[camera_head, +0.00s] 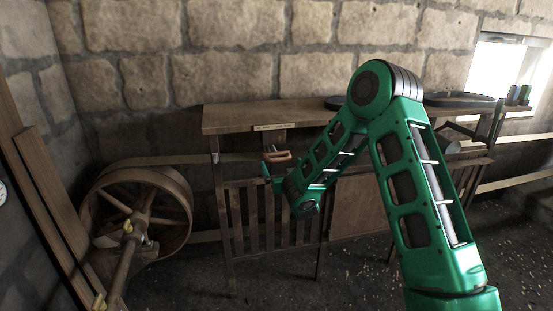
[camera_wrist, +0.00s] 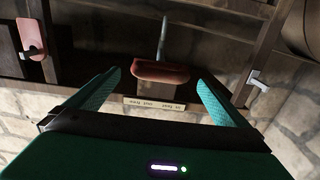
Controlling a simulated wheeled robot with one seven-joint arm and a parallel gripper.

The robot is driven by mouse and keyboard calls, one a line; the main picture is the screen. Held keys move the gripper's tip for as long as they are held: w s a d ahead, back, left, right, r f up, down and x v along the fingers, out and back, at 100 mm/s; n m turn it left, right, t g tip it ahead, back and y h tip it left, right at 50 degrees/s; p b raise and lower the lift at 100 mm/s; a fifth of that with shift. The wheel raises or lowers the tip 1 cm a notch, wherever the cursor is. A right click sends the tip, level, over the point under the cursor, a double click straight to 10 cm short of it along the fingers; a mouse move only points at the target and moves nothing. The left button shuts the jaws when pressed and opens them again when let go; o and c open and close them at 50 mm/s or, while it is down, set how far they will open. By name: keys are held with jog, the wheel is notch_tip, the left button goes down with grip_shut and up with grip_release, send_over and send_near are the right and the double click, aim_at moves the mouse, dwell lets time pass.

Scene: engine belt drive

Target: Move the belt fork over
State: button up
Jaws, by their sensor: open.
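The belt fork's handle is a reddish-brown wooden grip (camera_head: 277,156) at the front of the wooden frame, below its top board. In the wrist view the grip (camera_wrist: 160,72) sits on a thin metal rod (camera_wrist: 162,40). My gripper (camera_head: 268,172) is at this grip, partly hidden behind my arm's last links. In the wrist view its two green fingers are spread, one on each side of the grip, with a visible gap at both sides. The fork's far end cannot be made out.
A small lettered plate (camera_wrist: 154,103) is fixed near the grip. A large spoked pulley (camera_head: 186,197) with a flat belt (camera_head: 180,159) stands at the left. Another reddish handle (camera_wrist: 30,36) shows at the wrist view's left. The slatted frame (camera_head: 250,240) stands below the top board (camera_head: 235,115).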

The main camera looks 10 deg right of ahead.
jog(key=w, duration=0.8)
jog(key=shift+w, duration=0.2)
